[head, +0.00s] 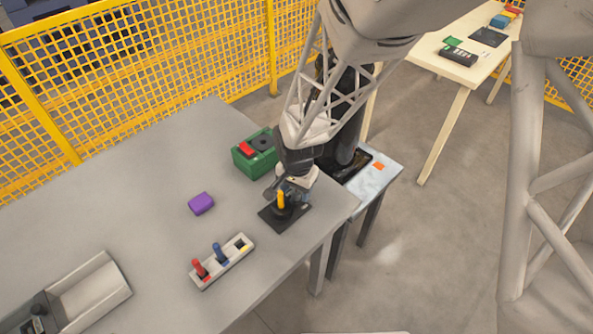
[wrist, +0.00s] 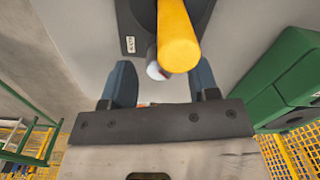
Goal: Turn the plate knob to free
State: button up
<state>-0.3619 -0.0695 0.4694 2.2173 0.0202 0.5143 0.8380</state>
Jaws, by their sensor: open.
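The black plate (head: 271,217) lies near the right edge of the grey table, with an upright yellow handle (head: 281,200) on a dark round base that looks like the knob. In the wrist view the yellow handle (wrist: 178,45) points toward the camera, with the dark plate (wrist: 128,25) and a small white label behind it. A small pale ball shows beside the handle's end. My gripper (head: 293,186) is just above the plate, next to the handle. In the wrist view its blue fingers (wrist: 163,75) are apart, with the handle's end ahead of the gap. Whether they touch it is unclear.
A green box (head: 243,163) with a red part stands just behind. A purple block (head: 201,203) lies left. A pale rack (head: 225,264) with red and blue pegs is in front. A grey tray (head: 95,296) is front left. Yellow mesh fence (head: 130,65) runs behind the table.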

jog(key=shift+f, duration=0.25)
jog(key=shift+c, duration=0.2)
jog(key=c, duration=0.9)
jog(key=shift+n, duration=2.3)
